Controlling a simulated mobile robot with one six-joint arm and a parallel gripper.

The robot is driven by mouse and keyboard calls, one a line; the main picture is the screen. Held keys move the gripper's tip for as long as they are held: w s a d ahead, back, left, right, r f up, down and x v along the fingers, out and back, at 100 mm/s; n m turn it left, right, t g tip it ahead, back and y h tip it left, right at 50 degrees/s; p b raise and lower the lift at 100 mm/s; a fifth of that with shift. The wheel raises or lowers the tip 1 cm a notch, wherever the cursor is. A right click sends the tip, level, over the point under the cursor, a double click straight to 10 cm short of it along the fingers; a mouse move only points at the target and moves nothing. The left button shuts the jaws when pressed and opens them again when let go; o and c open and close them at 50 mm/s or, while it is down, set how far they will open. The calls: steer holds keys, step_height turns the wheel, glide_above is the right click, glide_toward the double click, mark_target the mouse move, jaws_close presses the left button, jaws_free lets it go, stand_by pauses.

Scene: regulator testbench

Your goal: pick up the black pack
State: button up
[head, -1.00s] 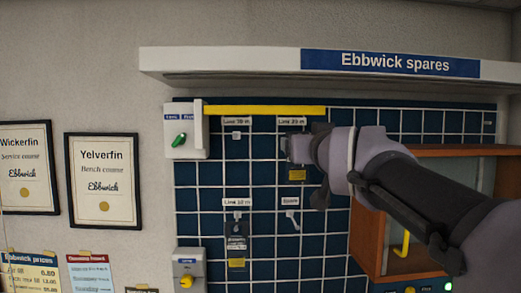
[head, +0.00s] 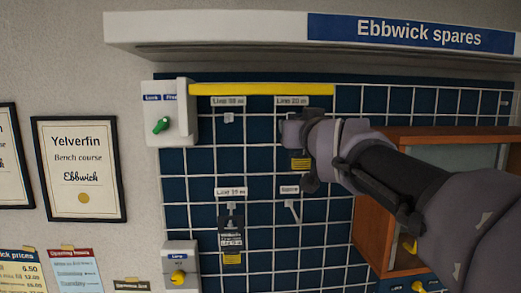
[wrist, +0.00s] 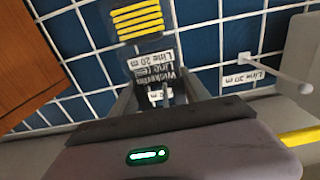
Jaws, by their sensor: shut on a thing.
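The black pack (wrist: 150,62) has white lettering, including "Line 20 m", and a yellow striped panel; it appears upside down in the wrist view. My gripper (wrist: 161,97) is shut on its labelled end, with a finger at each side. In the head view my gripper (head: 293,135) is at the wall grid just under the right upper label, and covers most of the pack. Only the pack's lower part with the yellow panel (head: 301,163) shows below the jaws. Whether the pack still hangs on its hook is hidden.
A similar dark pack (head: 231,240) hangs lower left. Bare hooks (head: 228,117) and (head: 292,210) stick out nearby. A yellow bar (head: 260,89) and the spares shelf (head: 200,35) run above. A wooden cabinet (head: 368,215) stands right, beneath my arm; a switch box (head: 170,112) is left.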

steer(key=shift+w+a+f, duration=0.15)
steer(key=shift+w+f, duration=0.05)
steer(key=shift+w, duration=0.25)
steer(key=shift+w+a+f, duration=0.1)
steer(key=shift+w+f, duration=0.1)
steer(key=shift+w, duration=0.2)
steer(key=c, duration=0.6)
steer(key=shift+s, duration=0.2)
steer(key=shift+c, duration=0.2)
